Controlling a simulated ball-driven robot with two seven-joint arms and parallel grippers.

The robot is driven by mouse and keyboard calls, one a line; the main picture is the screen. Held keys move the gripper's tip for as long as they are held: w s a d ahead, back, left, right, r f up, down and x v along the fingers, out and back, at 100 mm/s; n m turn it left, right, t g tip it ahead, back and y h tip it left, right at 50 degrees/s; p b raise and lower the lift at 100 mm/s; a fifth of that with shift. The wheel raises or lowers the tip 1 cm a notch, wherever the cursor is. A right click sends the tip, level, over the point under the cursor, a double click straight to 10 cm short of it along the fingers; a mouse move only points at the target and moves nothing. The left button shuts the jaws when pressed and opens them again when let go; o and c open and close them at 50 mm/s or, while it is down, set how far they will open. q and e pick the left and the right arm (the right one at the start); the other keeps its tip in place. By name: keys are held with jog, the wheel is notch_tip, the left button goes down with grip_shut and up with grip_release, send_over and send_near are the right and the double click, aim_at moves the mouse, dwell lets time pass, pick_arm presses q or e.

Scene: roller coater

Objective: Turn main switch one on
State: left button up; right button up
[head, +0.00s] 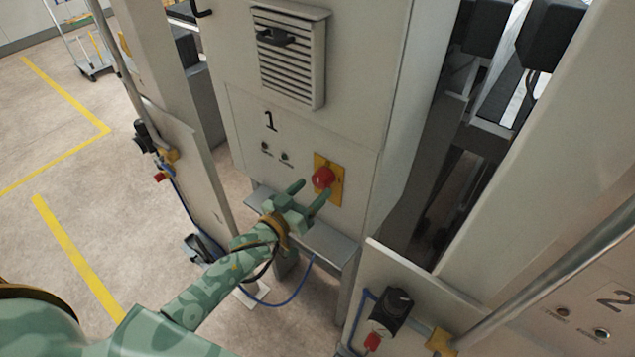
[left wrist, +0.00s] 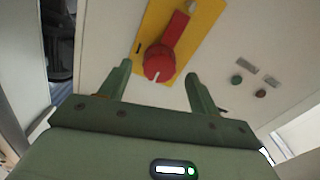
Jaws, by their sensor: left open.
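Main switch one is a red rotary knob (head: 323,178) on a yellow plate (head: 337,186), on the grey cabinet panel marked "1". In the left wrist view the red knob (left wrist: 160,62) has a handle slanting up to the right across the yellow plate (left wrist: 205,22). My left gripper (head: 310,192) is open just in front of the knob. In the left wrist view the left gripper's fingers (left wrist: 158,82) are spread on either side of the knob's lower part, and no contact is visible. My right gripper is not in view.
Two small indicators (head: 274,151) sit on the panel left of the switch, under the "1". A vented grille (head: 291,57) is above. A grey ledge (head: 318,240) juts out below the panel. A second cabinet marked "2" (head: 615,298) stands at the right. Open floor lies left.

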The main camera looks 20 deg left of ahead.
aim_at(318, 184)
pick_arm(q)
jog(key=shift+x, duration=1.65)
jog(key=shift+s, duration=0.1)
jog(key=c, duration=1)
